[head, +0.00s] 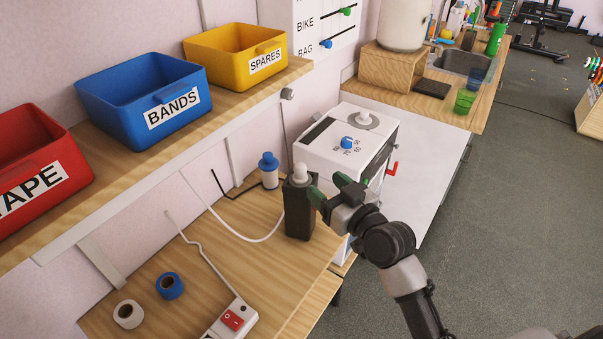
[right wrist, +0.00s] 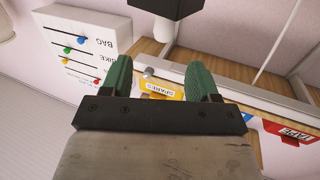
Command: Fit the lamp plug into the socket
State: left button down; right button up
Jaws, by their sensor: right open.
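A white power strip (head: 240,319) with a red switch lies at the front edge of the wooden bench, partly cut off by the frame. Its socket openings are not clearly visible. A white cord (head: 196,243) runs from it to the wall. I cannot make out the lamp plug or lamp. My right gripper (head: 330,188) is open beside the bottle's right side; no object shows between its fingers (right wrist: 160,78) in the right wrist view. My left gripper is not in view.
Two tape rolls, blue (head: 170,286) and white (head: 128,314), lie at the bench's left. Red, blue (head: 120,125) and yellow (head: 215,48) bins line the shelf. The bench middle is mostly clear.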

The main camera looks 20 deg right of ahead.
aim_at(296, 163)
jog(key=p+x, duration=0.1)
jog(key=x, duration=0.4)
jog(key=shift+a+r, duration=0.1)
jog(key=shift+a, duration=0.15)
jog(key=shift+w+a, duration=0.1)
jog(key=shift+w, duration=0.45)
jog(key=x, duration=0.1)
jog(key=p+x, duration=0.1)
jog(key=x, duration=0.2)
jog(key=shift+w+a+f, duration=0.15)
jog(key=shift+w+f, duration=0.05)
jog(key=shift+f, duration=0.15)
jog(key=shift+s, duration=0.1)
jog(key=shift+c, duration=0.5)
jog(key=c, duration=1)
jog(key=shift+r, duration=0.15)
